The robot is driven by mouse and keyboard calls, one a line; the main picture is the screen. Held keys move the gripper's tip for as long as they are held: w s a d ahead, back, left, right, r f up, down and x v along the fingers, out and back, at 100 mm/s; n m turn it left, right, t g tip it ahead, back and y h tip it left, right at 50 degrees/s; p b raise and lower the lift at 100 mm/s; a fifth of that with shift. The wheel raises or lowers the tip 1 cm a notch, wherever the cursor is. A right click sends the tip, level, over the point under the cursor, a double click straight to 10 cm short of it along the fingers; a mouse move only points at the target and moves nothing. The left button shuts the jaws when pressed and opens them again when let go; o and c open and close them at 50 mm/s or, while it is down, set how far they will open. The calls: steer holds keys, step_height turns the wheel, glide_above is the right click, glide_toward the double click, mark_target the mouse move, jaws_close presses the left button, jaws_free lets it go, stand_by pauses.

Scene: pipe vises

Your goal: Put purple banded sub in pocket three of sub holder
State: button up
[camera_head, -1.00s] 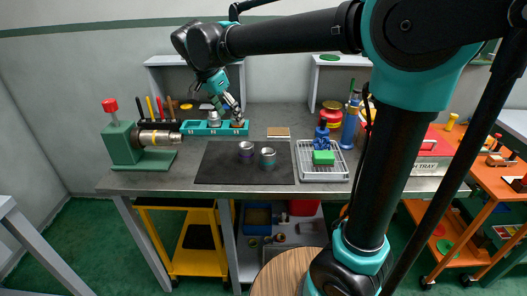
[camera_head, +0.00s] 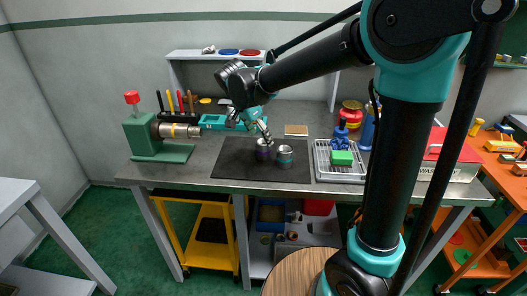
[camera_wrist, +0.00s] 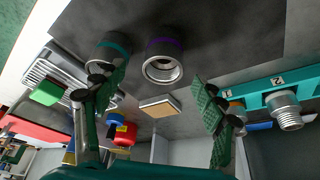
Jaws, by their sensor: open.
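The purple banded sub (camera_head: 264,154), a silver ring with a purple band, stands on the dark mat beside a teal banded sub (camera_head: 285,154). In the wrist view the purple banded sub (camera_wrist: 163,64) lies ahead, between the finger lines, with the teal banded sub (camera_wrist: 107,48) to its left. My gripper (camera_head: 258,134) is open just above and behind the purple banded sub; its spread fingers (camera_wrist: 152,102) hold nothing. The teal sub holder (camera_head: 213,121) is partly hidden by my arm. The wrist view shows holder labels 1 and 2 (camera_wrist: 262,84), with a silver sub at 2; pocket three cannot be made out.
A wire tray (camera_head: 340,172) with a green block (camera_head: 342,158) and blue part stands right of the mat (camera_head: 232,172). A green vise (camera_head: 150,140) is at the left. A flat tan block (camera_head: 296,130) lies behind the mat. The front of the mat is clear.

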mark_target(263, 143)
steer(key=x, duration=0.5)
steer(key=shift+w+a, duration=0.15)
steer(key=shift+w, duration=0.1)
steer(key=c, duration=1.6)
steer(key=shift+r, duration=0.1)
